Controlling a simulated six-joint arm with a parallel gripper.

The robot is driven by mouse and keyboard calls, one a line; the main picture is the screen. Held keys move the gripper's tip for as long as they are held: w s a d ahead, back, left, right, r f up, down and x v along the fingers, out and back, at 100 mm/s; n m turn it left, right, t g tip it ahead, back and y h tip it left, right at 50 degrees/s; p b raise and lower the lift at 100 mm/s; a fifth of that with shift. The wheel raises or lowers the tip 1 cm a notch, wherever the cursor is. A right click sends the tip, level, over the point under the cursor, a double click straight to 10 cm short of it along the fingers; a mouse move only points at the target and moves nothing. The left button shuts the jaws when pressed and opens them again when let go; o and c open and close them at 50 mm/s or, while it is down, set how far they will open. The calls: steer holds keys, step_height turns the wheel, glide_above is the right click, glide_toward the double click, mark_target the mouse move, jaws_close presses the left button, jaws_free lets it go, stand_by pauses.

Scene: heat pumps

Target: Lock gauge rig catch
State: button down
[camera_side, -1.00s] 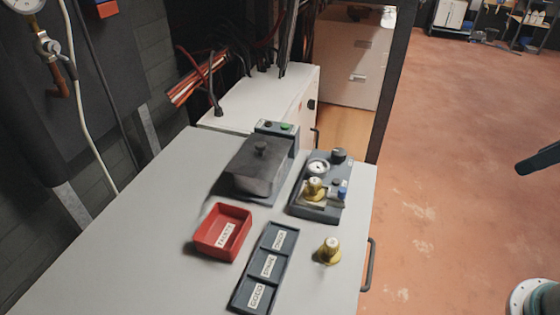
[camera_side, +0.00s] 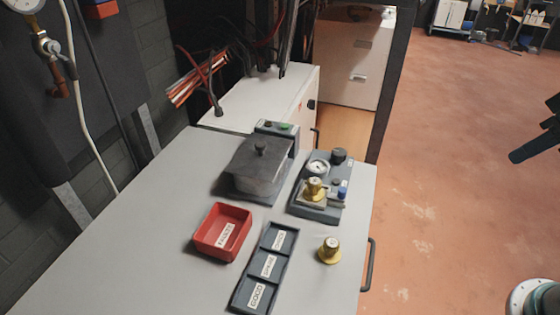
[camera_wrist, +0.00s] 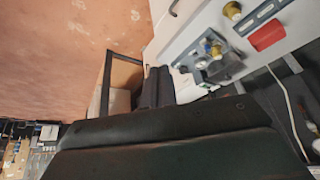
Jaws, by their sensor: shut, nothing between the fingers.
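The gauge rig (camera_side: 308,207) is a grey block on the right of the bench. It carries a round white dial (camera_side: 318,167), a black knob (camera_side: 339,155), a brass fitting (camera_side: 314,188) and a small blue part (camera_side: 343,193). Which part is the catch, and whether it is locked, I cannot make out. The rig also shows small and tilted in the wrist view (camera_wrist: 222,68). My gripper (camera_wrist: 158,72) shows two dark fingers close together, empty and well apart from the rig. In the side view, a dark part of my arm (camera_side: 537,140) is at the right edge, over the floor.
A second brass fitting (camera_side: 329,250) stands on the bench before the rig. A red labelled tray (camera_side: 205,250), a grey three-compartment tray (camera_side: 236,290) and a dark lidded box (camera_side: 252,168) are left of it. The bench has a side handle (camera_side: 371,265). The bench's left is clear.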

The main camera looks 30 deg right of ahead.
steer(key=w+f+m+g+y, duration=0.1)
steer(key=w+f+y, duration=0.3)
steer(key=w, duration=0.5)
steer(key=w+f+m+g+y, duration=0.1)
steer(key=w+f+y, duration=0.3)
steer(key=w+f, duration=0.5)
steer(key=shift+w+a+g+y, duration=0.15)
steer(key=shift+w+g+y, duration=0.2)
steer(key=shift+g, duration=0.55)
steer(key=shift+s+a, duration=0.1)
steer(key=shift+a, duration=0.05)
steer(key=x, duration=0.9)
steer(key=shift+a+f, duration=0.1)
steer(key=shift+a, duration=0.05)
steer(key=a, duration=0.2)
steer(key=shift+w+a+f, duration=0.15)
steer(key=shift+w+a, duration=0.1)
steer(key=shift+a, duration=0.1)
steer(key=shift+w+a, duration=0.15)
steer(key=shift+a, duration=0.65)
